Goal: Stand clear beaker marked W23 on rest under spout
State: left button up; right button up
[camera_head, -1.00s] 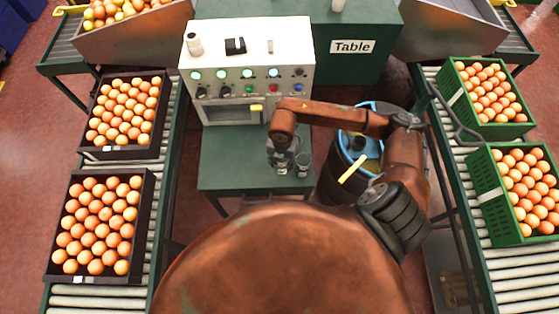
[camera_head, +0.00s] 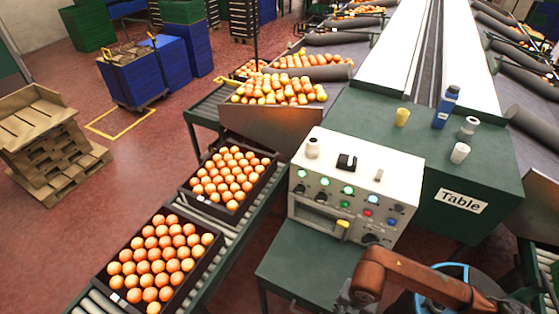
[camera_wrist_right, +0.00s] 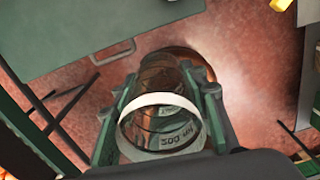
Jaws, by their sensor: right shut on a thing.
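My right gripper (camera_wrist_right: 158,115) is shut on a clear beaker (camera_wrist_right: 160,99) in the right wrist view. The beaker sits between the two fingers, its rim towards the camera. "200 ml" shows on it; I cannot read W23. Red floor shows behind it, with a green tabletop beyond. In the head view the right gripper (camera_head: 352,297) is only partly in view at the bottom edge, below the control box, and the beaker cannot be made out there. The white control box (camera_head: 355,185) has lit buttons and a front recess (camera_head: 318,220); I cannot make out a spout or rest. My left gripper is not in view.
The green table (camera_head: 300,262) in front of the box is clear where visible. A yellow cup (camera_head: 402,117), blue bottle (camera_head: 446,108) and white cup (camera_head: 460,152) stand on the green cabinet behind. A blue-rimmed bin (camera_head: 455,270) is at lower right.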

jog(key=n, duration=0.2)
jog(key=w+r+n, duration=0.1)
jog(key=n, duration=0.1)
jog(key=w+n, duration=0.1)
jog(key=n, duration=0.1)
jog(key=shift+a+r, duration=0.2)
jog(key=shift+r, duration=0.05)
jog(key=w+a+r+m, duration=0.1)
jog(key=w+r+m, duration=0.3)
jog(key=m, duration=1.3)
jog(key=w+a+r+m, duration=0.1)
jog(key=w+r+m, duration=0.3)
jog(key=m, duration=1.3)
notch_tip(320, 180, up, 4)
jog(key=shift+w+m, duration=0.4)
jog(key=shift+a, duration=0.1)
